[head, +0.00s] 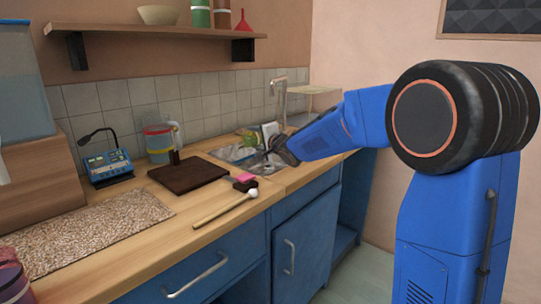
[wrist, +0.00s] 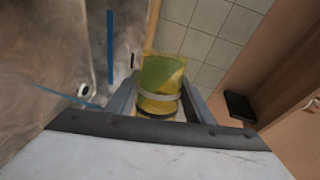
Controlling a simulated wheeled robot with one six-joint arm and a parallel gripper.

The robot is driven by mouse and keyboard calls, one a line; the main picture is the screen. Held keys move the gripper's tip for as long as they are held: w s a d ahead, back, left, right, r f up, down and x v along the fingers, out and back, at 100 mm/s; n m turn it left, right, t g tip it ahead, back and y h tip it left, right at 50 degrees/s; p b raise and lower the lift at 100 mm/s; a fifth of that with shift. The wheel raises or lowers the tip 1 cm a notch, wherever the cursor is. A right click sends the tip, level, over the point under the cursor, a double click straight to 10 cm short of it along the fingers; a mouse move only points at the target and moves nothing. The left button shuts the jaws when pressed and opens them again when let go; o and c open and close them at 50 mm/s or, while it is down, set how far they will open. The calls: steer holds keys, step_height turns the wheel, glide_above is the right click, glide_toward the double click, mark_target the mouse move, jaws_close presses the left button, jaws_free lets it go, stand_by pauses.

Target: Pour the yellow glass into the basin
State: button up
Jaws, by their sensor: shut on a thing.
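The yellow glass (wrist: 160,78) is see-through, with green showing inside it, in the middle of the wrist view. My gripper (wrist: 158,100) is shut on it, with one grey finger on each side. In the head view my gripper (head: 283,150) is at the sink, over the right side of the metal basin (head: 238,154). A small yellow-green shape (head: 249,138) shows just left of it, near the basin's back edge. In the wrist view a grey metal surface (wrist: 60,60) fills the left side. I cannot tell the level inside the glass.
A faucet (head: 280,95) rises behind the basin. A shelf (head: 150,32) hangs above.

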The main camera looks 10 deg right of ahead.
steer(key=shift+w+d+f+m, duration=0.1)
steer(key=shift+d+f+m, duration=0.1)
steer(key=shift+m, duration=0.4)
stand_by(0.6)
steer(key=shift+a+r+n, duration=0.25)
steer(key=shift+a+n, duration=0.1)
steer(key=shift+n, duration=0.55)
steer(key=shift+s+a+f+n, duration=0.3)
steer(key=shift+n, duration=0.2)
steer(key=shift+a, duration=0.1)
